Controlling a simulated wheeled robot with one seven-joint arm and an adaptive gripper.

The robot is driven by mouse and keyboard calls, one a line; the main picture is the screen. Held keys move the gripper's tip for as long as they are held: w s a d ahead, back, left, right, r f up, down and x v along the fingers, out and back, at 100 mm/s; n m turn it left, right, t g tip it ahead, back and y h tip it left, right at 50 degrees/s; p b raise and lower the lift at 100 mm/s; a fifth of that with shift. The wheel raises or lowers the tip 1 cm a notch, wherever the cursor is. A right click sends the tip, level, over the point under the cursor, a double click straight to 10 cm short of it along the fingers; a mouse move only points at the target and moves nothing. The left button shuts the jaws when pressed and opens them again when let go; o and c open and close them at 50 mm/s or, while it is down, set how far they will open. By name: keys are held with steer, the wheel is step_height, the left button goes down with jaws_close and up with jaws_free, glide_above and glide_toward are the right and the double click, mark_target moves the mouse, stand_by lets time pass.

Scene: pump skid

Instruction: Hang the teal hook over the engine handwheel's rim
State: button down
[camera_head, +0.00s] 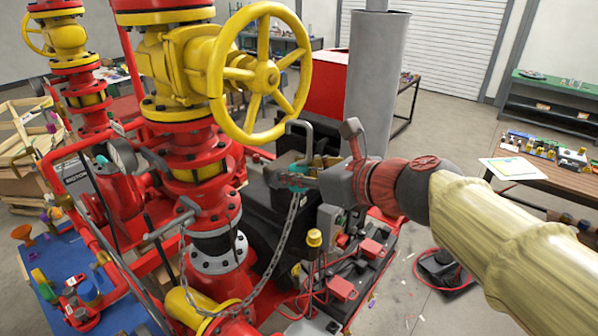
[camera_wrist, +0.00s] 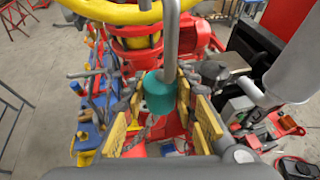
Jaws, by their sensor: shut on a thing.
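The teal hook has a teal grip (camera_wrist: 160,92) and a grey metal rod (camera_wrist: 171,40) rising from it in the wrist view. In the head view, its bent grey top (camera_head: 299,125) stands upright above the jaws. My gripper (camera_head: 296,176) is shut on the teal part; its yellow-padded fingers flank it in the wrist view (camera_wrist: 162,112). A large yellow handwheel (camera_head: 216,75) is up and left of the hook in the head view. The hook's top is below its rim and appears apart from it. A yellow rim also crosses the top of the wrist view (camera_wrist: 110,11).
A chain (camera_head: 281,240) hangs below my gripper and loops left among red pipes. A second yellow handwheel (camera_head: 30,38) is at far left. A grey vertical cylinder (camera_head: 376,75) stands behind my gripper. A wooden table (camera_head: 548,177) is at right.

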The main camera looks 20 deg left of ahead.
steer(key=shift+w+a, duration=0.2)
steer(key=shift+a, duration=0.5)
steer(key=shift+w+a, duration=0.2)
steer(key=shift+a, duration=0.45)
steer(key=shift+a+p, duration=0.15)
steer(key=shift+p, duration=0.2)
stand_by(0.4)
steer(key=shift+w+a+p, duration=0.2)
steer(key=shift+w+a, duration=0.05)
steer(key=shift+a, duration=0.6)
steer(key=shift+w+a+p, duration=0.2)
steer(key=shift+w+a, duration=0.05)
steer(key=shift+a, duration=0.55)
steer(key=shift+a, duration=0.1)
steer(key=shift+f, duration=0.1)
stand_by(0.5)
steer(key=shift+f+b, duration=1.1)
steer(key=shift+f, duration=0.1)
steer(key=c, duration=1.3)
jaws_free()
steer(key=shift+c, duration=0.2)
